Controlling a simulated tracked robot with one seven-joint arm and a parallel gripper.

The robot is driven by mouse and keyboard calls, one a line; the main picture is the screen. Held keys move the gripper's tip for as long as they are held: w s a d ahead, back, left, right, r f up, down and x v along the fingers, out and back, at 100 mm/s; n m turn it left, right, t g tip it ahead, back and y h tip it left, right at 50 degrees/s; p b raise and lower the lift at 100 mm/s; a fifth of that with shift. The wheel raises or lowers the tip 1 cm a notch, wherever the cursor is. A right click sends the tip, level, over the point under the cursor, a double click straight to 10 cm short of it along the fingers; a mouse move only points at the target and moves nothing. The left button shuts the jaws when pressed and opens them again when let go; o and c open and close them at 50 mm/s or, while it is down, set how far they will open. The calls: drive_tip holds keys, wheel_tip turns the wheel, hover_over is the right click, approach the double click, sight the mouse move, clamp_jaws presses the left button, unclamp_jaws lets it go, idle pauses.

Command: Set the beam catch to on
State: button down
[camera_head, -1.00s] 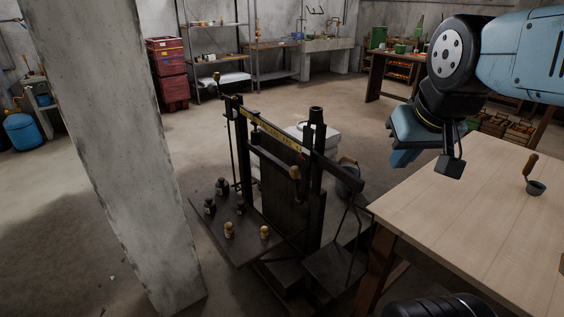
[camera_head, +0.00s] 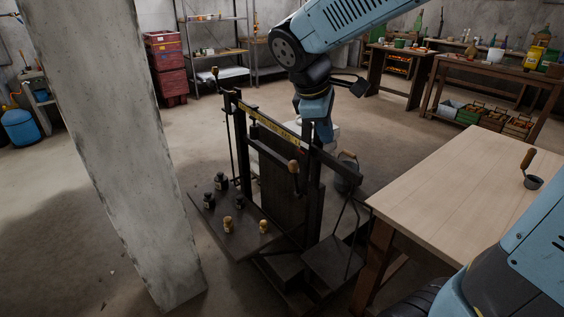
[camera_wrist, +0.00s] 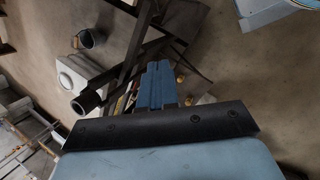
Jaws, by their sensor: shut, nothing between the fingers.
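The dark beam scale (camera_head: 240,155) stands on the floor left of the wooden table, with a yellow-marked beam (camera_head: 270,122) across its top. A wooden-handled lever (camera_head: 294,170) hangs at the front near the right post; I cannot tell for certain that it is the beam catch. A small knob (camera_head: 215,72) tops a rod at the far left end. My gripper (camera_head: 325,138) is by the top of the right post and partly hides it; contact cannot be told. In the wrist view, the blue fingers (camera_wrist: 157,85) are together and empty, with the scale's dark frame behind them.
Dark weights (camera_head: 221,181) and brass weights (camera_head: 264,226) sit on the scale's platform. A concrete pillar (camera_head: 110,130) stands to the left. A bucket (camera_head: 347,172) stands behind the scale.

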sight(292, 161)
drive_tip(key=w+a+f+n+t+h, duration=0.1)
drive_tip(key=w+a+f+n, duration=0.1)
drive_tip(key=a+f+n, duration=0.3)
drive_tip(key=w+a+n+h, duration=0.1)
drive_tip(key=w+a+n, duration=0.15)
drive_tip(key=a, duration=0.35)
drive_tip(key=w+a+f+n+t+h, duration=0.1)
drive_tip(key=w+a+f+n, duration=0.1)
drive_tip(key=a+f+n, duration=0.3)
drive_tip(key=w+d+f+m, duration=0.1)
drive_tip(key=w+d+f, duration=0.4)
drive_tip(key=w+d, duration=0.1)
drive_tip(key=shift+d+f, duration=0.4)
drive_tip(key=shift+d, duration=0.4)
drive_tip(key=shift+w, duration=0.1)
drive_tip(key=shift+w+d+r, duration=0.2)
drive_tip(key=shift+w+d, duration=0.1)
drive_tip(key=shift+d, duration=0.15)
drive_tip(key=shift+w+d+r, duration=0.2)
drive_tip(key=shift+w+d, duration=0.1)
drive_tip(key=shift+d, duration=0.15)
drive_tip(key=shift+a, duration=0.1)
